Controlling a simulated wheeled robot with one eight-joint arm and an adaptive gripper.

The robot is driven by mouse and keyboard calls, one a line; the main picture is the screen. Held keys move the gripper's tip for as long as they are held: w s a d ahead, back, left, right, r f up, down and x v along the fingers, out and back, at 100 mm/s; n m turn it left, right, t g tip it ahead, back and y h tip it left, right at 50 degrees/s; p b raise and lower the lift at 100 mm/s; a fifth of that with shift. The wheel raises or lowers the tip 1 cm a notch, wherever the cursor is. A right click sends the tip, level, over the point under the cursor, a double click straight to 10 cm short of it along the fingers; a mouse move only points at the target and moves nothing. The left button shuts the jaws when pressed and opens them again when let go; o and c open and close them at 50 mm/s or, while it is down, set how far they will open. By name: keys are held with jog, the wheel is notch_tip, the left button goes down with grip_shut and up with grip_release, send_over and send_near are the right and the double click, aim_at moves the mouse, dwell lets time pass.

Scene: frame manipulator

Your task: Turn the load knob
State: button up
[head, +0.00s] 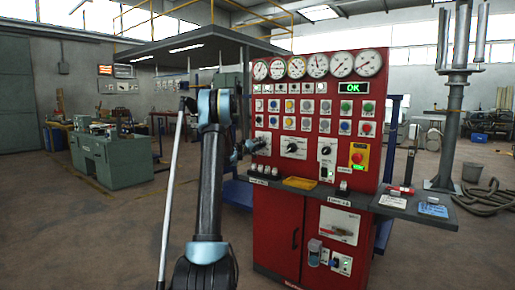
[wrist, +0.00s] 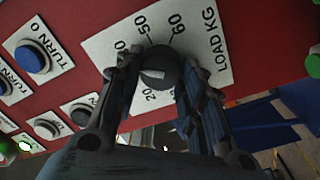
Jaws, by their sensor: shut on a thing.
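The load knob (wrist: 158,64) is a dark round knob with a pale mark on its face. It sits on a white scale plate (wrist: 208,45) lettered LOAD KG, with numbers such as 20, 50 and 60 around it. In the wrist view my gripper (wrist: 158,78) has one finger on each side of the knob and is shut on it. The fingers hide part of the scale. In the head view my gripper (head: 248,147) is at the left edge of the red panel (head: 265,205), and the knob there is hard to make out.
Buttons, including a blue one (wrist: 33,57), lie close to the left finger in the wrist view. Two other dark knobs (head: 292,147) (head: 326,150) and a red emergency button (head: 358,157) are on the panel. A grey side shelf (head: 420,209) juts out at right.

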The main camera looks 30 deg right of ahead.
jog(key=shift+m, duration=1.2)
jog(key=o, duration=1)
jog(key=shift+w, duration=0.1)
jog(key=shift+o, duration=0.2)
jog(key=v, duration=1.2)
